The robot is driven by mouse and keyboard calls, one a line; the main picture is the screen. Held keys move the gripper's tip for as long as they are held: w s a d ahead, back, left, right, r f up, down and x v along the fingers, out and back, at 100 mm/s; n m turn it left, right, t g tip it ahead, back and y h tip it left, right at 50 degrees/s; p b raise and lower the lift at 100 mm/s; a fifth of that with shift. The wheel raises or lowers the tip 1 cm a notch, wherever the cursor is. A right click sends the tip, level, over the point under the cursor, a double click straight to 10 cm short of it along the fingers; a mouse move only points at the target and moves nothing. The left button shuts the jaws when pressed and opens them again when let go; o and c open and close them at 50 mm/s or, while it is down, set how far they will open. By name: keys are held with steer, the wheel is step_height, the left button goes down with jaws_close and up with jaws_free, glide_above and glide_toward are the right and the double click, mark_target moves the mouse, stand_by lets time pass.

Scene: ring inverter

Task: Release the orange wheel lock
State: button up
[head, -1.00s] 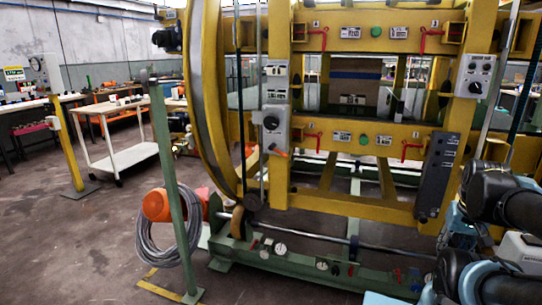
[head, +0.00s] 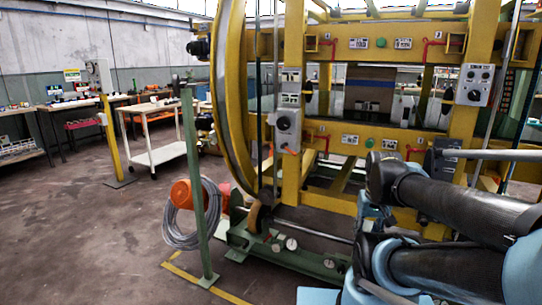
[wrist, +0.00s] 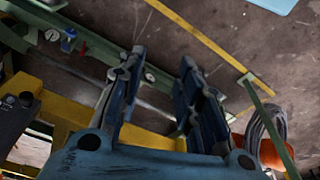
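The large yellow ring frame (head: 232,100) stands upright on a green base (head: 290,258) in the head view. An orange-brown wheel piece (head: 254,217) sits at the foot of the ring. A small orange handle (head: 291,151) hangs under a grey control box (head: 288,126) on the frame. I cannot tell for sure which of these is the wheel lock. My gripper (wrist: 162,57) is open, with nothing between its fingers in the wrist view, above the green base and floor. It is not clearly visible in the head view and is apart from both orange parts.
A green post (head: 197,190) with a grey cable coil (head: 190,226) and an orange drum (head: 188,194) stands left of the ring. A white trolley (head: 157,154) and benches are farther left. My arm covers the frame's lower right. The left floor is clear.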

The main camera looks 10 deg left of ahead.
steer(key=shift+a, duration=0.3)
steer(key=shift+s, duration=0.1)
step_height(320, 180, up, 17)
steer(key=n+t+h, duration=0.7)
steer(key=t+h, duration=0.1)
steer(key=t, duration=0.1)
glide_above(289, 151)
steer(key=s+a, duration=1)
steer(key=s, duration=0.4)
steer(key=x, duration=1.7)
steer(key=shift+w+d+r, duration=0.2)
steer(key=shift+w+d, duration=0.05)
